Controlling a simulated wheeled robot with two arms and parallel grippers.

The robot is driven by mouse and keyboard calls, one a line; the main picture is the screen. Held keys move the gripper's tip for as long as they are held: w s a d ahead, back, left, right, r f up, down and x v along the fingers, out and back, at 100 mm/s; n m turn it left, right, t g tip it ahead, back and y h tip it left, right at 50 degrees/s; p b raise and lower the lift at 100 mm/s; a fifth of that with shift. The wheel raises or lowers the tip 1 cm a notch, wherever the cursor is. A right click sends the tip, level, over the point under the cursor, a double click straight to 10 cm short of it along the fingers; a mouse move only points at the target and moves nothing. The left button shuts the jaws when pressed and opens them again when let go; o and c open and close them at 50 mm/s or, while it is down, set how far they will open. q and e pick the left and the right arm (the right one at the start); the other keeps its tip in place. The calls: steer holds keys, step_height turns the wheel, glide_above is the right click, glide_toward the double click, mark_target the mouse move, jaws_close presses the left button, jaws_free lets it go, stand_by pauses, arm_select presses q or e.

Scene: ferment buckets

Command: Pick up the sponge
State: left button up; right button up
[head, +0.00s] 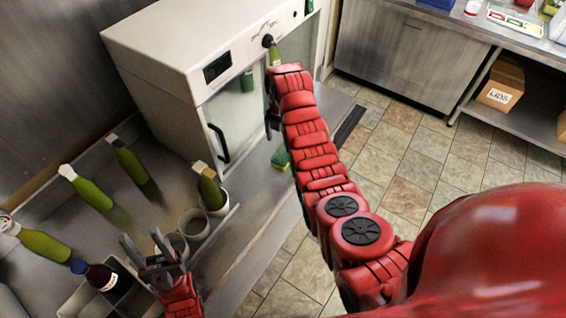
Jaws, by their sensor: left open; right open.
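A green sponge (280,158) lies on the steel counter, just right of the white cabinet's door. My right forearm covers part of its right side. My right arm reaches up past it, and my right gripper (271,122) points down in front of the cabinet, beyond the sponge and apart from it. Its fingers are mostly hidden, and nothing shows between them. My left gripper (142,240) is at the lower left, open and empty, with fingers spread above the crate area, well away from the sponge.
A white cabinet (185,50) with a dark handle stands at the back. Green bottles (90,192), a dark bottle (103,277) and round holders (194,223) crowd the left counter. A divided crate (72,302) is at lower left. Tiled floor (405,150) lies right of the counter edge.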

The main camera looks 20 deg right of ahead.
mark_target(283, 154)
step_height(283, 154, down, 2)
steer(key=shift+s, duration=0.1)
steer(key=shift+s+f+p, duration=0.15)
steer(key=shift+f+p, duration=0.2)
steer(key=shift+f, duration=0.25)
step_height(283, 154, down, 4)
steer(key=shift+s+d+f, duration=0.1)
steer(key=shift+d, duration=0.05)
steer(key=shift+c, duration=0.3)
steer(key=c, duration=1.3)
steer(key=shift+o, duration=0.2)
steer(key=shift+r, duration=0.2)
